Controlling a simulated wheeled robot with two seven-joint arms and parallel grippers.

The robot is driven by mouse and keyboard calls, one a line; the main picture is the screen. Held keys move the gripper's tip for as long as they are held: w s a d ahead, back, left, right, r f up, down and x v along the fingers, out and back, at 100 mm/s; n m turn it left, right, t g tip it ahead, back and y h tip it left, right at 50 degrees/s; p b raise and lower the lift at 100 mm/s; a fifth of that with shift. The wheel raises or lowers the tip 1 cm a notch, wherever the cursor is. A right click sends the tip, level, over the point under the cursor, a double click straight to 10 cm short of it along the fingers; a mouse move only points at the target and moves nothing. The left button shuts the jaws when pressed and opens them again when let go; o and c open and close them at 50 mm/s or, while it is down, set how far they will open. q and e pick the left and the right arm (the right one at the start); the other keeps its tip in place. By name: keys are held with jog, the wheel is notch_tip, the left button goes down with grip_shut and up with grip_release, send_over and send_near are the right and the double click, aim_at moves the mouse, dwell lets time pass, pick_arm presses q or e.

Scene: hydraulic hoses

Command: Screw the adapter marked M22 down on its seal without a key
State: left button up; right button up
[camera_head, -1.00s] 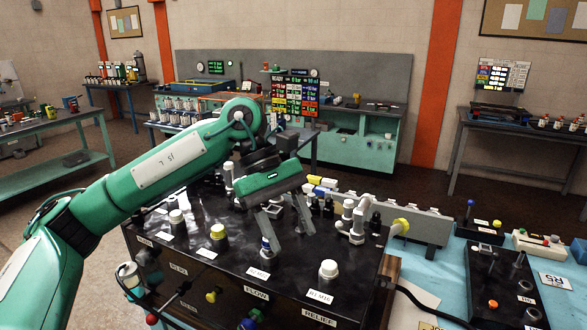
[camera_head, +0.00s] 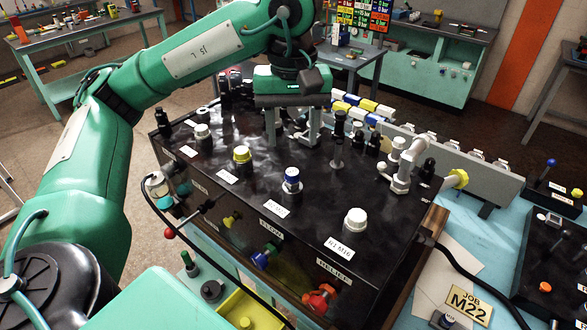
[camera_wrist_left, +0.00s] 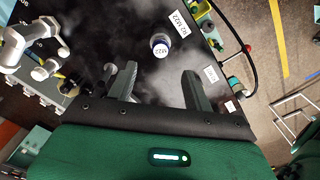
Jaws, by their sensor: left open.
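My left gripper (camera_head: 292,143) is open and empty, fingers pointing down, behind the adapter in the head view. In the left wrist view the adapter lies beyond the open fingertips (camera_wrist_left: 158,72), apart from them. Its seal is hidden. My right gripper is not in view.
A yellow-banded adapter (camera_head: 242,154) and a white adapter (camera_head: 355,221) labelled R1 M16 stand either side of it. A pale elbow fitting (camera_head: 403,168) rises at the right. A black hose (camera_head: 482,279) crosses the blue bench.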

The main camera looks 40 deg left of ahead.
aim_at(292, 172)
pick_arm(q)
notch_tip(292, 172, down, 2)
notch_tip(292, 172, down, 7)
jog(key=shift+s+r+p, duration=0.1)
jog(key=shift+r+p, duration=0.05)
jog(key=shift+p, duration=1.1)
jog(key=shift+f, duration=0.6)
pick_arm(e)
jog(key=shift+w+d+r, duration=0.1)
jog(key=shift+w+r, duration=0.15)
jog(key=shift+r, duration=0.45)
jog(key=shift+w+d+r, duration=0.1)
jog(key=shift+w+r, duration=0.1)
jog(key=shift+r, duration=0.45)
pick_arm(q)
jog(key=c, duration=1.1)
jog(key=shift+f+m+b, duration=0.1)
jog(key=shift+m+b, duration=0.3)
jog(key=shift+b, duration=0.15)
jog(key=shift+m+b, duration=2.1)
jog(key=shift+b, duration=0.1)
jog(key=shift+m+b, duration=0.4)
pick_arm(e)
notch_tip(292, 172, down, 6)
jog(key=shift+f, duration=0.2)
